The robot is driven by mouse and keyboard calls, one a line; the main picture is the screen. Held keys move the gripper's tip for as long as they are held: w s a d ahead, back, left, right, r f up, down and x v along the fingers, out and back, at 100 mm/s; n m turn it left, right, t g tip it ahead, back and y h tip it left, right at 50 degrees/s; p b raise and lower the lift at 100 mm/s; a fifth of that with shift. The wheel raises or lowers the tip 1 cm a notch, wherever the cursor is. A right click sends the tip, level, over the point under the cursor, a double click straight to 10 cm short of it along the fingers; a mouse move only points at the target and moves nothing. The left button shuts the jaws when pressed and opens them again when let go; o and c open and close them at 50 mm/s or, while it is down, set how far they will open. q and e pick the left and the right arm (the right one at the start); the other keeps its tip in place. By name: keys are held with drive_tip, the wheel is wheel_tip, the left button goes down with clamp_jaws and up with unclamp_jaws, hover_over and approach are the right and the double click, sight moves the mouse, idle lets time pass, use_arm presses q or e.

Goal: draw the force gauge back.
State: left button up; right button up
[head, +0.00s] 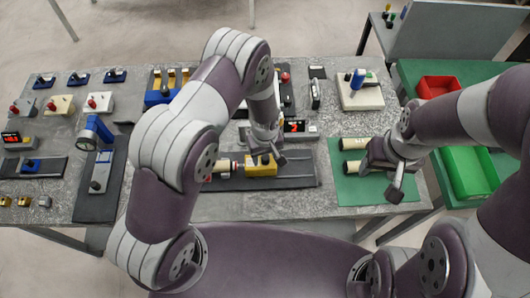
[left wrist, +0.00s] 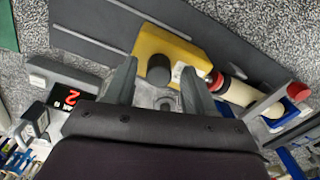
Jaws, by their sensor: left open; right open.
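A yellow block (head: 260,170) with a dark round knob sits on a dark rail plate (head: 300,175) in the middle of the table; I take it to be the force gauge. In the left wrist view the yellow block (left wrist: 150,42) carries the knob (left wrist: 160,73) on top. My left gripper (head: 266,154) is open, its fingertips (left wrist: 159,70) on either side of the knob. Contact cannot be made out. A cream cylinder (head: 221,169) with a red end (left wrist: 217,83) lies beside the block. My right gripper (head: 380,180) is open over the green mat.
A grey box with a red-digit display (head: 296,127) stands behind the rail. Cream cylinders (head: 355,144) lie on the green mat (head: 350,190) at the right. A blue-handled device (head: 95,132) stands at the left. Red (head: 437,87) and green bins (head: 470,175) are far right.

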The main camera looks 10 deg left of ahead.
use_arm(q)
drive_tip(key=shift+w, duration=0.1)
clamp_jaws()
drive_tip(key=d+b, duration=0.1)
drive_tip(key=d, duration=0.1)
drive_tip(key=w+d+b, duration=0.1)
drive_tip(key=d, duration=0.2)
drive_tip(key=shift+f+b, duration=0.1)
drive_tip(key=shift+b, duration=0.25)
drive_tip(key=shift+w, duration=0.1)
unclamp_jaws()
drive_tip(key=shift+d, duration=0.25)
drive_tip(key=shift+r, duration=0.35)
wheel_tip(320, 180, up, 12)
drive_tip(key=b, duration=0.3)
drive_tip(key=shift+r, duration=0.15)
